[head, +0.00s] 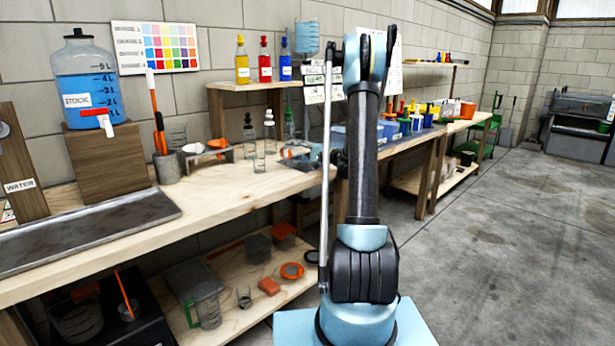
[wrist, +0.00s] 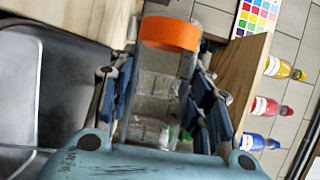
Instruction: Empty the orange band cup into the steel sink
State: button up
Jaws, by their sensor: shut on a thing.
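In the wrist view my gripper (wrist: 160,105) is shut on the orange band cup (wrist: 158,70), a clear cup with a wide orange band at its far end. Blue-padded fingers press both sides. Going by the bottles beyond, the cup lies roughly on its side. I cannot tell whether anything is inside. The steel sink (wrist: 62,95), a grey metal basin, fills the left of that view, on the lower side of the cup. A small orange patch left of the arm may be the band.
The wooden bench (head: 215,195) runs along the wall, with a metal tray (head: 95,232) in front. Several glass vessels stand near a small shelf (head: 255,86) holding yellow, red and blue bottles. A blue stock tank (head: 88,85) is at left. The floor at right is clear.

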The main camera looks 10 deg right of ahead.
jog(key=shift+w+d+r+m+t+y+p, duration=0.15)
jog(key=shift+d+r+m+t+p, duration=0.2)
jog(key=shift+m, duration=0.35)
jog(key=shift+w+d+r+m+t+y+p, duration=0.1)
jog(key=shift+w+r+m+y, duration=0.1)
jog(key=shift+r+m, duration=0.4)
jog(key=shift+w+d+r+m+t+y+p, duration=0.1)
jog(key=shift+d+r+m+t+y+p, duration=0.15)
jog(key=shift+m, duration=0.55)
dwell(1.4)
jog(key=shift+w+d+r+m+t, duration=0.25)
jog(key=shift+d+r+m+t, duration=0.1)
jog(key=shift+m, duration=0.45)
jog(key=shift+w+d+r+m+t, duration=0.2)
jog(key=shift+d+m+t, duration=0.1)
jog(key=shift+m, duration=0.5)
jog(key=shift+w+d+r+m+t, duration=0.25)
jog(key=shift+r+m+t, duration=0.1)
jog(key=shift+m, duration=0.45)
dwell(0.9)
dwell(0.8)
